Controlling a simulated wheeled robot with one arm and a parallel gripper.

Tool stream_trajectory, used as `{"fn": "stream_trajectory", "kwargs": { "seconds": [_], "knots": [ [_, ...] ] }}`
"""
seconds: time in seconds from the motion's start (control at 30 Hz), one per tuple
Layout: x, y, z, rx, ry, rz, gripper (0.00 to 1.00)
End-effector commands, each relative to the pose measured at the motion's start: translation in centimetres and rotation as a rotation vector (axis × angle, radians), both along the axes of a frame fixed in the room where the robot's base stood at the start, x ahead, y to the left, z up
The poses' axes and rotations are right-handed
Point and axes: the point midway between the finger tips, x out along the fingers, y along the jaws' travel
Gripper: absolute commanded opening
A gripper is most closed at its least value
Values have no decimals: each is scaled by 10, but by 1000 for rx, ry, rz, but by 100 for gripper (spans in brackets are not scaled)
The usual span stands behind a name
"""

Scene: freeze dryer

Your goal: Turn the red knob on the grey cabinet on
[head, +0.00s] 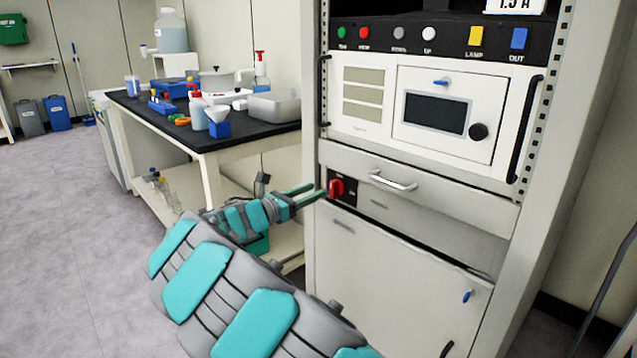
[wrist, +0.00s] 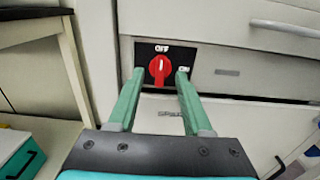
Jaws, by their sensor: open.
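The red knob (head: 336,188) sits on a small black plate on the front of the grey cabinet (head: 410,270), left of a drawer handle. In the wrist view the red knob (wrist: 160,69) points up toward the label OFF, and the label ON is to its right. My gripper (head: 316,191) is just in front of the knob. In the wrist view my gripper (wrist: 160,78) is open, with one green finger on each side of the knob. I cannot tell whether either finger touches it.
A black-topped bench (head: 200,138) with bottles and trays stands to the left. The floor (head: 60,210) at far left is clear.

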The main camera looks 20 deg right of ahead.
Motion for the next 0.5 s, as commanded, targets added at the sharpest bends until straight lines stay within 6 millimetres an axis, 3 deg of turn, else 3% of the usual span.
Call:
{"fn": "stream_trajectory", "kwargs": {
  "seconds": [0.3,0.5],
  "knots": [
    [16,-47,-1,3,0,-4,50],
    [20,-60,-1,2,0,-3,50]
  ]
}}
